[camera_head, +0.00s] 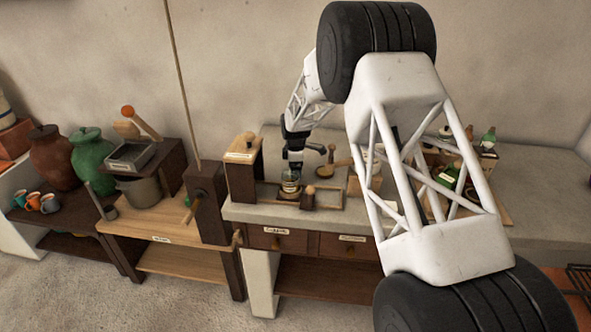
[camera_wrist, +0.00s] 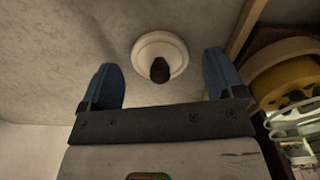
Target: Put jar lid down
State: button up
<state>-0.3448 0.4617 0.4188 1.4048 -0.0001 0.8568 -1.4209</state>
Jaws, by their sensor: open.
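The jar lid (camera_wrist: 145,47) is a pale round disc with a dark knob (camera_wrist: 160,70). In the wrist view it appears to rest flat, knob up, on the grey stone-like surface. My gripper (camera_wrist: 160,61) is open, with its two blue fingers on either side of the lid and clear gaps to both. Nothing is held. In the head view my gripper (camera_head: 292,166) points down over the worktop, and I cannot make out the lid there. A small glass vessel (camera_head: 290,187) shows just below the gripper.
In the wrist view a yellow round thing (camera_wrist: 285,82) and a clear glass item (camera_wrist: 295,130) stand close on the right, beyond a wooden strip (camera_wrist: 245,25). In the head view a wooden box (camera_head: 243,170) stands left of the gripper. Bottles (camera_head: 488,138) stand at the right.

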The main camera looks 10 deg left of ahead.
notch_tip(320, 180, up, 12)
jog(key=shift+f, duration=0.15)
dwell(0.5)
dwell(0.7)
jog(key=s+d+r+m+t, duration=0.1)
jog(key=s+d+r+m, duration=0.4)
jog(key=s+d+r, duration=0.7)
jog(key=s+d+r+m, duration=0.5)
jog(key=s+d+r, duration=0.35)
jog(key=s, duration=0.55)
jog(key=s+d+f+m, duration=0.1)
jog(key=s+d+m, duration=0.2)
jog(key=s, duration=0.8)
jog(key=s+d+f+m+t, duration=0.1)
jog(key=s+d+m, duration=0.3)
jog(key=s, duration=0.7)
jog(key=s+d+f+m, duration=0.1)
jog(key=s+d+m, duration=0.2)
jog(key=s, duration=0.8)
jog(key=shift+s+d+f+t, duration=0.3)
jog(key=shift+d+f, duration=0.1)
jog(key=shift+d, duration=0.55)
